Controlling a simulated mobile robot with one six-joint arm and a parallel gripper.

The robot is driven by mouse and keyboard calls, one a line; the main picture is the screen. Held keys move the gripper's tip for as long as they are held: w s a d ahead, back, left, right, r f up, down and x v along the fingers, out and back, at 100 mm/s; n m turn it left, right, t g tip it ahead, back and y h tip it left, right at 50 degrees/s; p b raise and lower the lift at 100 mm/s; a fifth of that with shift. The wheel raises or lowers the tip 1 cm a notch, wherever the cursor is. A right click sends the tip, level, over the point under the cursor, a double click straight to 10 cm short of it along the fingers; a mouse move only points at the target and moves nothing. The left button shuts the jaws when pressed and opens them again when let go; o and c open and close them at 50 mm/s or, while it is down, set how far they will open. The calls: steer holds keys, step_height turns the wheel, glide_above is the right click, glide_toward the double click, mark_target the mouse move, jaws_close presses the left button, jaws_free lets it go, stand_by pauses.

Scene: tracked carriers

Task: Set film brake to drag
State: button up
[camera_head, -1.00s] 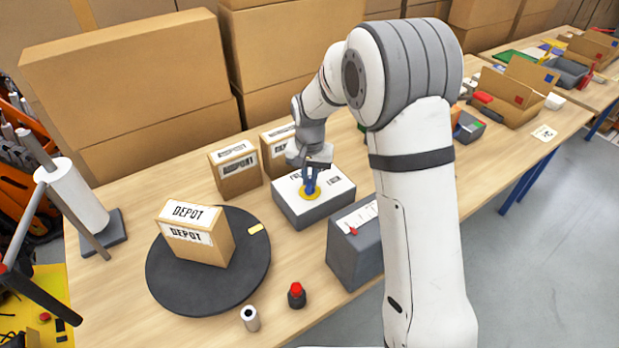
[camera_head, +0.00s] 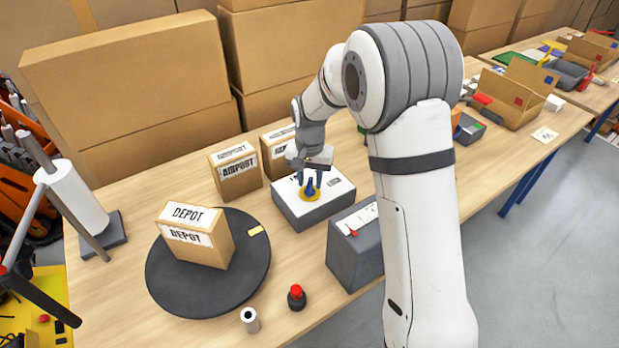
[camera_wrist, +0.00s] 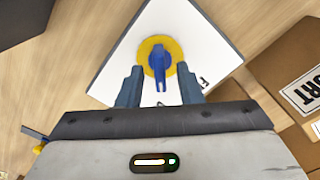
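The film brake is a grey box with a white top (camera_head: 335,187), standing on the table. On its top is a yellow disc (camera_head: 303,195) with a blue knob (camera_head: 310,187). In the wrist view the blue knob (camera_wrist: 159,60) lies on the yellow disc (camera_wrist: 176,49), its narrow pointer end toward my gripper. My gripper (camera_head: 309,178) is over the knob, fingers pointing down. In the wrist view my gripper (camera_wrist: 159,68) is open, one finger on each side of the knob with visible gaps. The marks on the white top are mostly hidden or too small to read.
A black turntable (camera_head: 160,277) with a DEPOT carton (camera_head: 217,247) is at left. Two small cartons (camera_head: 235,170) stand close behind the brake. A grey box with a red lever (camera_head: 353,232) is at right front. A red button (camera_head: 296,292) and white roll (camera_head: 250,320) stand in front.

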mark_target(310, 182)
step_height(310, 182, up, 8)
steer(key=shift+f+b, duration=0.1)
steer(key=shift+b, duration=0.25)
stand_by(0.4)
steer(key=s+d+r, duration=0.2)
steer(key=s+d, duration=0.2)
steer(key=s, duration=0.1)
steer(key=s+d+r+n+t, duration=0.1)
steer(key=s+d+r, duration=0.2)
steer(key=s, duration=0.3)
steer(key=s+d+r+t, duration=0.1)
steer(key=s+d+r, duration=0.2)
steer(key=s+d, duration=0.3)
steer(key=shift+s+r, duration=0.1)
steer(key=shift+s, duration=0.05)
steer(key=s+d+f+n, duration=0.1)
steer(key=s+d, duration=0.2)
steer(key=s, duration=0.6)
steer(key=shift+f+t, duration=0.25)
steer(key=shift+t, duration=0.15)
